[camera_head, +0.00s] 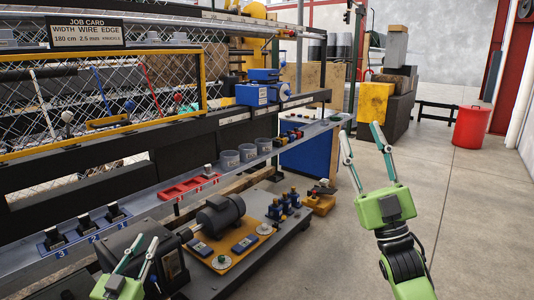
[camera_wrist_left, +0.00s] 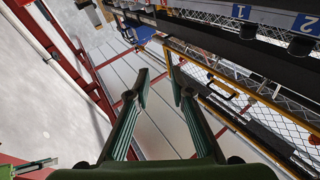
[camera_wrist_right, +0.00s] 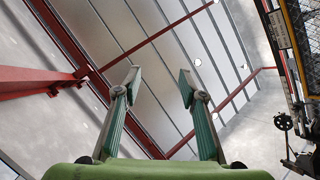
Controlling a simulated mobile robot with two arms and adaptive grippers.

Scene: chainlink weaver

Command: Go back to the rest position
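My left gripper (camera_head: 136,262) is low at the left in the head view, in front of the machine's lower shelf. Its fingers are apart with nothing between them, as the left wrist view (camera_wrist_left: 158,95) also shows. My right gripper (camera_head: 363,147) is raised at the right in the head view, over open floor. Its fingers are spread and empty, as the right wrist view (camera_wrist_right: 160,95) also shows. Neither gripper touches anything that I can see.
The chainlink machine fills the left, with a yellow-framed mesh panel (camera_head: 205,82). Its ledge bears grey cups (camera_head: 230,160) and a red tray (camera_head: 188,187). A motor (camera_head: 221,214) stands on a low platform. A red drum (camera_head: 471,127) stands far right. Floor at right is clear.

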